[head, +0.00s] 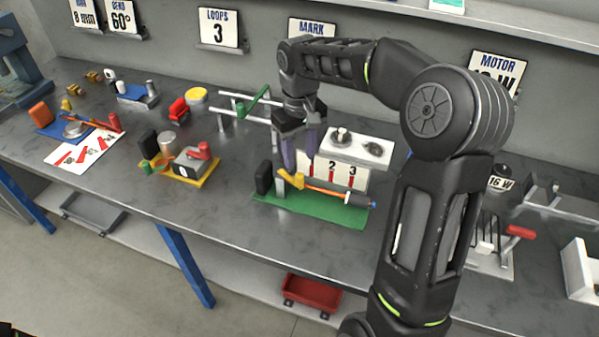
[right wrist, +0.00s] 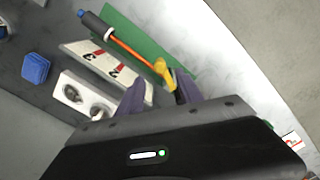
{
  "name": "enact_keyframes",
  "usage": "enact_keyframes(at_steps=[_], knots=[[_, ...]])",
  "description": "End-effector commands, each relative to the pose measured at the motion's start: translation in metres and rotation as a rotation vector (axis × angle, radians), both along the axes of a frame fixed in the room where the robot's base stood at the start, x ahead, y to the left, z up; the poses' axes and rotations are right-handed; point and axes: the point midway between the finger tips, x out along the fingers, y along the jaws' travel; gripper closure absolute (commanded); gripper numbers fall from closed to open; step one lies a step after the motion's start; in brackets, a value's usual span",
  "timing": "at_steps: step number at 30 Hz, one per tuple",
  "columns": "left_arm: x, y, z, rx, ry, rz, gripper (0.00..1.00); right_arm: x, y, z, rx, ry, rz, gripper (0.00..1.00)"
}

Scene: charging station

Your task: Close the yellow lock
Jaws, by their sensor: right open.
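The yellow lock (head: 294,180) is a small lever at the left end of an orange rod (head: 322,189), above a green base plate (head: 335,213). It also shows in the right wrist view (right wrist: 164,72), tilted, at the near end of the orange rod (right wrist: 130,49). My right gripper (head: 299,160) is open, its two purple-grey fingers pointing down just above and behind the lock. In the right wrist view my right gripper (right wrist: 161,92) has its fingers on either side of the lock's near end; I cannot tell whether they touch it. My left gripper is not in view.
A white scale card with numbers (head: 352,175) stands behind the rod, with a white block (head: 358,149) holding round parts beyond. A black block (head: 263,178) stands left of the lock. A yellow-based fixture (head: 185,170) is further left. Bare bench lies in front.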

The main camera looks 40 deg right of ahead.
Motion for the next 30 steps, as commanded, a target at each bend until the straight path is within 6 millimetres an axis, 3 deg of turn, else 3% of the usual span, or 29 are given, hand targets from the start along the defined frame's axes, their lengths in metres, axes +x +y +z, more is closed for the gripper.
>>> enact_keyframes(at_steps=[15, 25, 30], knots=[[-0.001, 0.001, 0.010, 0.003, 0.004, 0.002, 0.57, -0.001, 0.000, -0.068, 0.001, 0.002, 0.001, 0.57], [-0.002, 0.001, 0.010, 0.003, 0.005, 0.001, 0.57, 0.000, 0.000, -0.073, 0.000, 0.001, 0.000, 0.57], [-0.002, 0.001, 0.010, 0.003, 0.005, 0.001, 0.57, 0.000, 0.000, -0.073, 0.000, 0.001, 0.000, 0.70]])
